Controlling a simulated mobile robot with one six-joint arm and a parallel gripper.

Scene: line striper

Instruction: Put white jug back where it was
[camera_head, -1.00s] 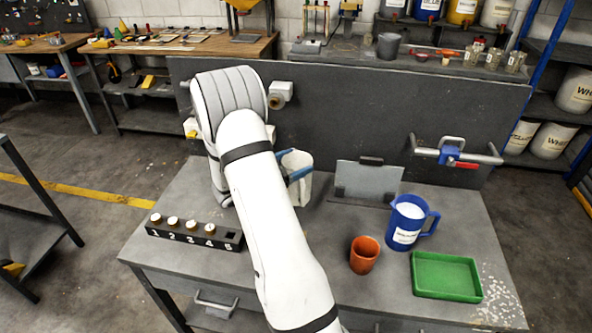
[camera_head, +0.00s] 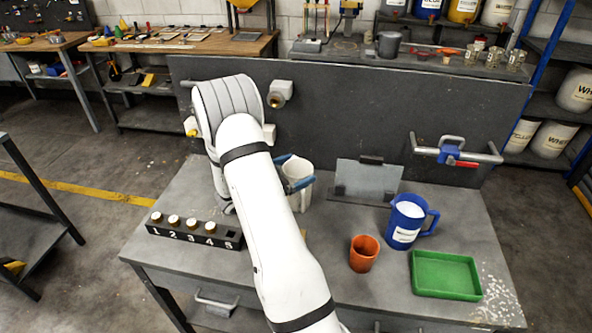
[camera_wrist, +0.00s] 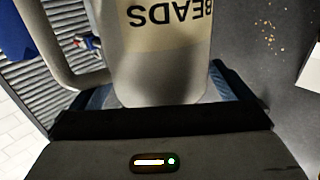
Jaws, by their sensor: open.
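The white jug (camera_head: 303,198) is upright at the back of the workbench, left of the grey plate and partly hidden behind my arm. In the wrist view the white jug (camera_wrist: 160,75) fills the top middle, with an upside-down "BEADS" label and its handle to the left. My gripper (camera_head: 294,172) is at the jug with its blue fingers on either side of it. In the wrist view my gripper (camera_wrist: 160,92) has the jug between its open fingers. The jug's base looks at bench level, but its contact is hard to make out.
A blue jug (camera_head: 405,226) with white contents, an orange cup (camera_head: 363,254) and a green tray (camera_head: 446,276) stand on the right. A black numbered rack (camera_head: 193,238) with white-topped pieces is at left. A grey upright plate (camera_head: 367,182) stands close right of the white jug.

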